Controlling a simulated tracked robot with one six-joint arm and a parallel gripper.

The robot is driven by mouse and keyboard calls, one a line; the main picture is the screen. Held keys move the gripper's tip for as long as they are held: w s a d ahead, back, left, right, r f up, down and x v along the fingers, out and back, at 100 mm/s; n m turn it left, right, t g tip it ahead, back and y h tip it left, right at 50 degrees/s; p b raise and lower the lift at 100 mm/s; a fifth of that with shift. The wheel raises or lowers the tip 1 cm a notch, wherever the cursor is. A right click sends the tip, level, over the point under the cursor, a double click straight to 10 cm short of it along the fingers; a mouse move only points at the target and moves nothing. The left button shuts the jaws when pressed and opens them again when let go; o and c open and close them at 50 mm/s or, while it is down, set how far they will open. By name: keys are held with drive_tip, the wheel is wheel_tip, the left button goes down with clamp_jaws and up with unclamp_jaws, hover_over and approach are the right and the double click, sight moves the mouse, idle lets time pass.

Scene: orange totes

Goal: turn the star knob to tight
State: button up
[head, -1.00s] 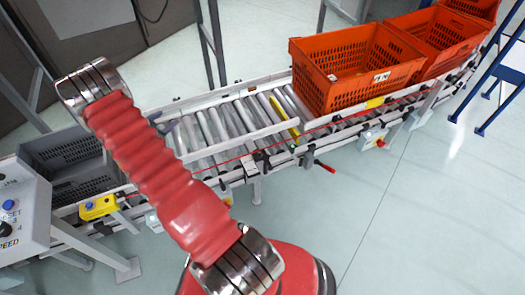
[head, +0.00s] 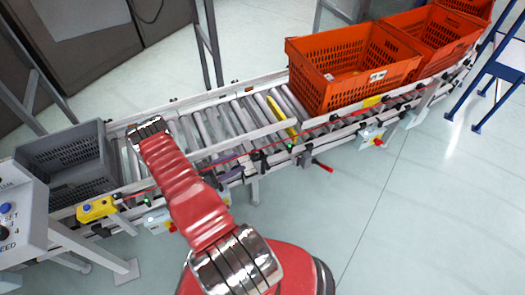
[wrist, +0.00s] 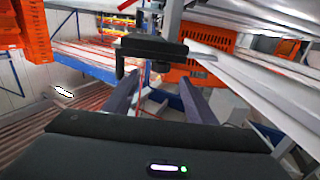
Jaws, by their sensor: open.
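My gripper (wrist: 160,74) is open and empty in the wrist view, its two dark blue-grey fingers apart. A black bracket-like part (wrist: 155,47) with a short leg hanging down lies ahead of the fingertips; I cannot tell whether it belongs to the star knob. In the head view, a bluish-grey bit of my gripper (head: 233,175) shows beside the conveyor's near rail, right of my red arm. Several small black fittings (head: 258,156) sit along that rail. None is clear enough to name as the star knob, and my arm hides part of the rail.
The roller conveyor (head: 208,128) crosses the view. Orange totes (head: 345,80) stand at its right and a grey tote (head: 30,172) at its left. A red-tipped lever (head: 323,167) juts from the near side. Open floor (head: 420,220) lies at the right.

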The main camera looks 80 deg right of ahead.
sight(263, 156)
drive_tip(key=shift+d, duration=0.1)
drive_tip(key=x, duration=1.3)
drive_tip(key=shift+s+d, duration=0.25)
drive_tip(key=shift+c, duration=0.4)
drive_tip(key=c, duration=1)
drive_tip(key=shift+o, duration=0.2)
drive_tip(key=shift+m+g+y, duration=0.3)
drive_tip(key=shift+y, duration=0.1)
drive_tip(key=shift+s+a+m+g+y, duration=0.1)
drive_tip(key=shift+a+m+g+y, duration=0.1)
drive_tip(key=shift+m+g+y, duration=0.55)
drive_tip(key=shift+s+a+m+g+y, duration=0.2)
drive_tip(key=shift+m+y, duration=0.4)
drive_tip(key=shift+y, duration=0.45)
drive_tip(key=shift+s+a+m+g+y, duration=0.1)
drive_tip(key=shift+a+m+g+y, duration=0.15)
drive_tip(key=shift+m+g+y, duration=0.5)
